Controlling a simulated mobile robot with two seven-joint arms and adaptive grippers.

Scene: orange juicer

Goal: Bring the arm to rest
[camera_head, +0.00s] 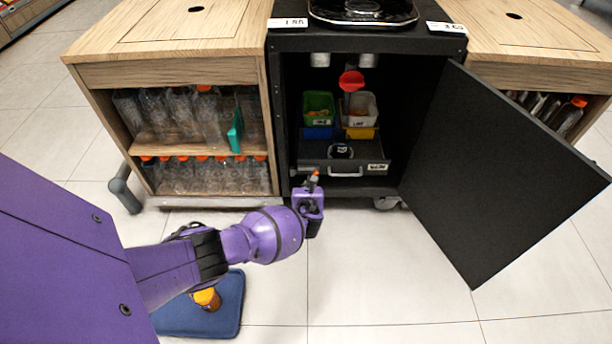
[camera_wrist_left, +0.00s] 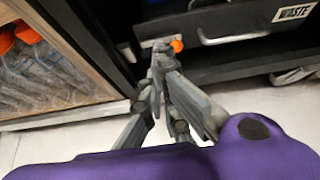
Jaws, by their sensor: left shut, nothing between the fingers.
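My left arm (camera_head: 262,236) is purple and reaches in from the left, in front of the open black cabinet (camera_head: 292,110). My left gripper (camera_head: 313,182) is near the front of the cabinet's low drawer; it also shows in the left wrist view (camera_wrist_left: 161,48). Its fingers are shut with nothing between them. A small orange spot (camera_wrist_left: 176,45) shows beside the fingertips; I cannot tell what it belongs to. My right gripper is not in view.
The cabinet door (camera_head: 500,170) stands wide open to the right. The drawer (camera_head: 345,180), labelled WASTE in the wrist view, is behind my gripper. Bottle shelves (camera_head: 200,150) are at left. Floor at front centre is clear.

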